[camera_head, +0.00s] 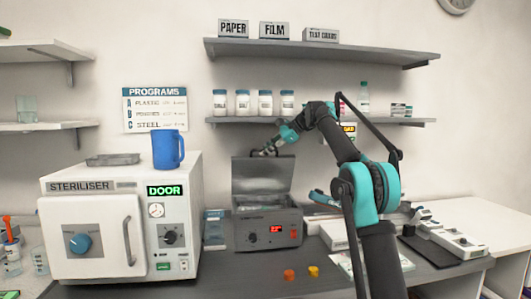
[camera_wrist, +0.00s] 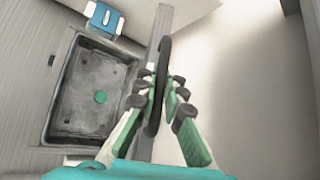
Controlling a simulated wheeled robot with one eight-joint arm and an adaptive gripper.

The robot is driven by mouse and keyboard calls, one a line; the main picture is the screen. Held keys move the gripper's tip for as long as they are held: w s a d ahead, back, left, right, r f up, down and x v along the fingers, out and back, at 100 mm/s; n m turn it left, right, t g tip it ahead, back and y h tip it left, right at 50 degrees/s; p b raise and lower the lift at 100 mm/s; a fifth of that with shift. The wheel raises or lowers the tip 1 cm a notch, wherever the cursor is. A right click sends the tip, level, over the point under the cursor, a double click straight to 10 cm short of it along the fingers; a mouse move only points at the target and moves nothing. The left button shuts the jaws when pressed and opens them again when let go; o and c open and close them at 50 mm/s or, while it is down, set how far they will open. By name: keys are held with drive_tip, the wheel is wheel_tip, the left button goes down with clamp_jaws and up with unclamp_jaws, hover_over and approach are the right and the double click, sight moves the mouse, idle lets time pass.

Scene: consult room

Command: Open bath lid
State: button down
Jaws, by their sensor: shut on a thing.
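My gripper (camera_head: 266,151) is at the lid's top edge. In the wrist view, the fingers of my gripper (camera_wrist: 163,95) are on either side of the dark curved lid handle (camera_wrist: 160,58) and shut on it. The lid shows there nearly edge-on. The open basin (camera_wrist: 62,133) lies left of it, with a small green round spot inside.
The steriliser (camera_head: 80,225) stands left, with a blue jug (camera_head: 168,149) on top. A shelf with white jars (camera_head: 242,102) hangs close above the lid.

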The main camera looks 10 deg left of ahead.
drive_tip(key=c, duration=1.6)
unclamp_jaws()
drive_tip(key=v, duration=1.2)
drive_tip(key=shift+c, duration=0.6)
